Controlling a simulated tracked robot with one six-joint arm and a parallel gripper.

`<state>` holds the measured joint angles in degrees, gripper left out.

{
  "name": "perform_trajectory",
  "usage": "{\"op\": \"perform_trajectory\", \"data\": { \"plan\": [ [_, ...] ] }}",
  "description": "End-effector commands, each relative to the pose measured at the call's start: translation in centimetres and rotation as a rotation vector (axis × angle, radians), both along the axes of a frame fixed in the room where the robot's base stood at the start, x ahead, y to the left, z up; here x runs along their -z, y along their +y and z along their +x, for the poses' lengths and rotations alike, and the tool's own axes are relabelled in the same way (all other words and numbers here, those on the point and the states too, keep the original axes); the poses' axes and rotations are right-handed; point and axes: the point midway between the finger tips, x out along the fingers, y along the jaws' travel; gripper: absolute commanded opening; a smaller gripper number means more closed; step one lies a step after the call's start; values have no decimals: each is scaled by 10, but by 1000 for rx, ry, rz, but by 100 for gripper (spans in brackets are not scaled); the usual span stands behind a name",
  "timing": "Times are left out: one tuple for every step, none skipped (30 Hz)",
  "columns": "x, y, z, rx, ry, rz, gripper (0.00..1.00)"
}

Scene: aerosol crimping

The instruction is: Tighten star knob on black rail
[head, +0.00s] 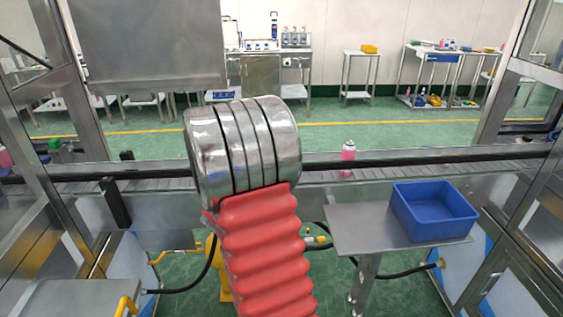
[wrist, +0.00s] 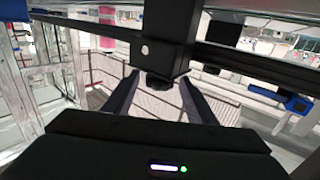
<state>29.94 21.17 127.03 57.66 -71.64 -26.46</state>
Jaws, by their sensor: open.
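In the wrist view my gripper (wrist: 160,78) is open, with one dark finger on each side. A small dark star knob (wrist: 158,86) shows between the fingertips, under a black block (wrist: 166,35). Whether either finger touches the knob I cannot tell. The black rail (wrist: 255,62) runs off to the right from the block. In the head view the black rail (head: 420,157) runs along the conveyor. There my own arm covers its middle part, and neither my gripper nor the knob can be made out.
A pink bottle (head: 348,152) stands on the conveyor right of my arm. A blue bin (head: 434,210) sits on a small steel table (head: 350,230). A black upright bracket (head: 115,203) is at the rail's left. Metal frame posts stand at both sides.

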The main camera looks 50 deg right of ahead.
Motion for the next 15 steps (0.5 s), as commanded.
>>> {"op": "perform_trajectory", "data": {
  "plan": [
    [-1, 10, 0, -3, -1, -1, 51],
    [-1, 15, 0, -3, -1, -1, 51],
    [0, 22, -1, -4, 0, 0, 51],
    [0, 27, -2, -3, 0, 0, 51],
    [0, 32, -3, -3, 0, 0, 51],
    [0, 38, -3, -4, 0, -1, 51],
    [0, 43, -4, -3, 0, -1, 51],
    [0, 48, -4, -3, 0, 0, 51],
    [0, 54, -5, -4, 0, 0, 51],
    [0, 58, -5, -3, 0, -1, 51],
    [0, 62, -6, -3, 0, -1, 51],
    [0, 67, -6, -3, 0, 0, 51],
    [0, 69, -7, -3, 0, 0, 51],
    [0, 72, -7, -3, 0, 0, 51],
    [0, 75, -7, -3, -1, 0, 51]
  ]
}}
